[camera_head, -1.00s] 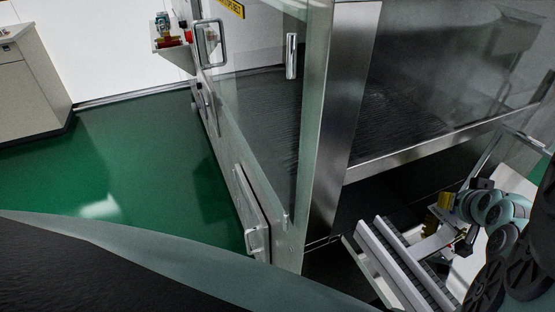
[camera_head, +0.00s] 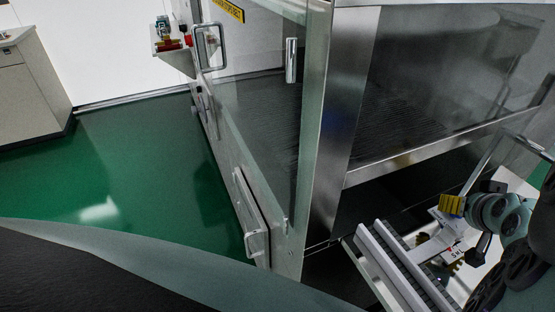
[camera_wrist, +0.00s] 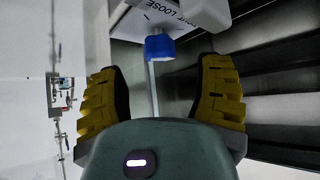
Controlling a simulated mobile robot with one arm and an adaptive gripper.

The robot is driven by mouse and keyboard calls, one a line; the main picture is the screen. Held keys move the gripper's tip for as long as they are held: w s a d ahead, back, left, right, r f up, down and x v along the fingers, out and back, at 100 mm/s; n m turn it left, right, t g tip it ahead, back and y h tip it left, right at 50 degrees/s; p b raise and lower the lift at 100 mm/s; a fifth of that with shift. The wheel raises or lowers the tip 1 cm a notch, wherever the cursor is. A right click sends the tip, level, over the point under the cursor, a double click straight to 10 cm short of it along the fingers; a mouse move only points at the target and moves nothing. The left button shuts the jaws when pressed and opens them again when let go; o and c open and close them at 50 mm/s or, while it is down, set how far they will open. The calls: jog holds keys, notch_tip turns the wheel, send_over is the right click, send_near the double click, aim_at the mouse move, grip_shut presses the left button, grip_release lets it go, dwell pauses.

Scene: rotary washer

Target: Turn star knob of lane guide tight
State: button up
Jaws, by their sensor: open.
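My gripper (camera_wrist: 162,68) is open in the wrist view, with one ribbed yellow finger on each side and nothing gripped. Between and beyond the fingertips is a blue block-like part (camera_wrist: 159,48) on a thin grey rod; I cannot tell whether it is the star knob. Behind it is a white plate (camera_wrist: 138,20) with partly hidden lettering ending in "LOOSE". In the head view, my gripper (camera_head: 453,236) is at the lower right, beside the pale lane rails (camera_head: 385,262). No star shape can be made out clearly.
The washer's steel post (camera_head: 345,130) and glass panel (camera_head: 312,110) stand left of my gripper. A steel ledge (camera_head: 430,150) runs above the rails. Green floor (camera_head: 130,165) is clear at the left.

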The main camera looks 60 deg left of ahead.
jog(key=shift+v, duration=1.65)
